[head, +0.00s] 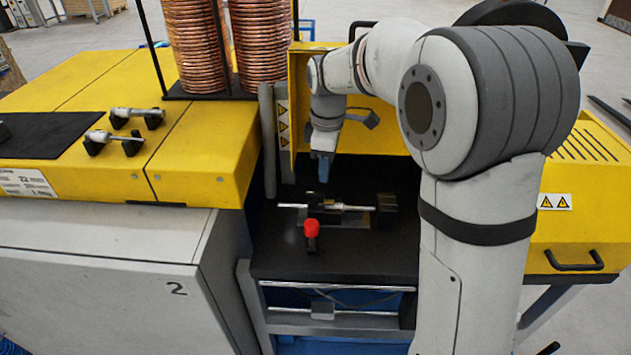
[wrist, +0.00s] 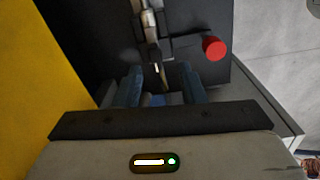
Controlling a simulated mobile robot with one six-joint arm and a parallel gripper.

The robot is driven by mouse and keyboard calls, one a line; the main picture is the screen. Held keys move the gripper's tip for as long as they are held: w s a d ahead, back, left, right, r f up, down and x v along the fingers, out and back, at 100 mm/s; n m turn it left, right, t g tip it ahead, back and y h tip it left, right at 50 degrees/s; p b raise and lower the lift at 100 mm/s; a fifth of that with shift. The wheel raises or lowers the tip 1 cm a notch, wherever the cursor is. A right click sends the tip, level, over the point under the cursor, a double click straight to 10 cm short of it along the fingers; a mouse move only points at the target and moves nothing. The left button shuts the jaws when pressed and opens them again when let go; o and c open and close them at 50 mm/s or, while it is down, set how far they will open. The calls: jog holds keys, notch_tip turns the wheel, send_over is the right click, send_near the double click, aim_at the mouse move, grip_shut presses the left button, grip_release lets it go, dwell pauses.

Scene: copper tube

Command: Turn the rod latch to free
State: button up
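The rod latch is a thin silver rod (head: 345,207) lying across a black fixture on the dark work surface. A red knob (head: 311,228) on a dark stem stands at its front. In the wrist view the rod (wrist: 150,28) runs down from the top, and the red knob (wrist: 215,48) is to its right. My gripper (head: 322,180) points down above and behind the rod's left part, apart from it. In the wrist view its blue fingers (wrist: 161,84) are spread, with the rod's near end appearing between them at a lower level. Nothing is held.
A yellow guard (head: 296,110) stands behind and left of my gripper, with a grey post (head: 267,140) beside it. A yellow bench (head: 200,150) at left carries copper coils (head: 195,45) and two small rod fixtures (head: 115,143). The work surface's front (head: 350,258) is clear.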

aim_at(317, 193)
jog(key=shift+w+a+f+n, duration=0.7)
jog(key=shift+w+a+f, duration=0.1)
jog(key=shift+a+f, duration=0.05)
jog(key=shift+w+a+f, duration=0.1)
jog(key=shift+f, duration=0.15)
notch_tip(317, 193, down, 7)
jog(key=shift+f+p, duration=0.2)
jog(key=shift+p, duration=0.2)
jog(key=shift+c, duration=0.4)
grip_shut()
